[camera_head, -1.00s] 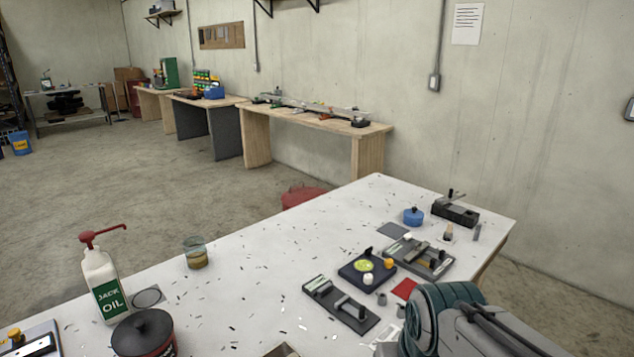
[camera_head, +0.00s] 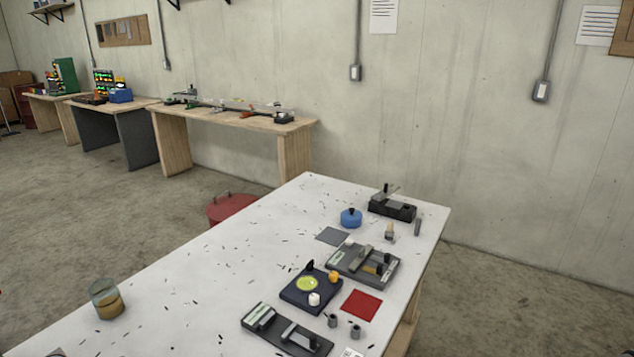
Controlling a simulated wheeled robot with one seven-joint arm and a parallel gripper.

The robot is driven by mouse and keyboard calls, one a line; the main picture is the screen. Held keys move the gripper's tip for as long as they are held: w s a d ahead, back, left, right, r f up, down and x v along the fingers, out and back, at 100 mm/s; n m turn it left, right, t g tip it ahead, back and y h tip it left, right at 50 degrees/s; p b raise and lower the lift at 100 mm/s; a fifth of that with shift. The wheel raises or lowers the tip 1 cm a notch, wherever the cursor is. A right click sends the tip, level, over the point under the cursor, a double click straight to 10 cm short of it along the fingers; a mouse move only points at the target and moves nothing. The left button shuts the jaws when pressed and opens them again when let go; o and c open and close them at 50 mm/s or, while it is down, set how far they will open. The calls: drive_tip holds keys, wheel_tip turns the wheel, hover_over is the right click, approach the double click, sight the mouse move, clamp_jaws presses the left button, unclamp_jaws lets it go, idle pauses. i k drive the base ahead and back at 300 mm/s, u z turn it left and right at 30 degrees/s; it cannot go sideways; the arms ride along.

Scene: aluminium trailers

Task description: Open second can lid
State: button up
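A small round blue container (camera_head: 351,218) with a dark knob on top stands near the far end of the white table (camera_head: 200,270). I cannot tell whether it is one of the task's cans. No other lidded can shows clearly now. My gripper and arm are out of view.
A glass jar (camera_head: 106,301) with brown contents stands at the table's left edge. Dark fixture plates (camera_head: 311,288), a red square (camera_head: 361,305), a grey square (camera_head: 332,236) and a black clamp block (camera_head: 392,208) lie to the right. A red drum-like object (camera_head: 232,207) stands behind the table.

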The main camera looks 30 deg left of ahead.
sight(221, 209)
drive_tip(key=z, duration=0.15)
drive_tip(key=i, duration=5.7)
drive_tip(key=u, duration=3.3)
drive_tip(key=i, duration=1.45)
